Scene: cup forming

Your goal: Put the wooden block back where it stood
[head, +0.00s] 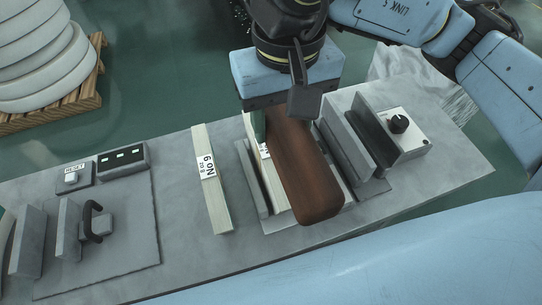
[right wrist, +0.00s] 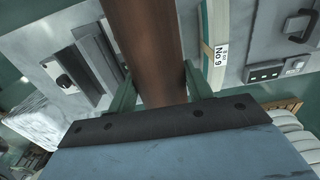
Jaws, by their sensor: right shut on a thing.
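The wooden block (head: 303,175) is a long brown bar with rounded edges. My right gripper (head: 287,112) is shut on it near its far end, and the near end sticks out toward the bottom of the head view. In the right wrist view the block (right wrist: 147,45) runs up between the two green fingers of the gripper (right wrist: 158,88). In the head view the block covers part of the grey fixture (head: 252,185) on the table. I cannot tell whether it touches the fixture. My left gripper is not in view.
A pale bar labelled No 9 (head: 212,185) lies left of the fixture; another labelled pale bar (head: 273,178) is partly hidden by the block. Grey upright plates (head: 352,145) and a knob box (head: 405,133) stand right. A handled fixture (head: 95,222) stands left.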

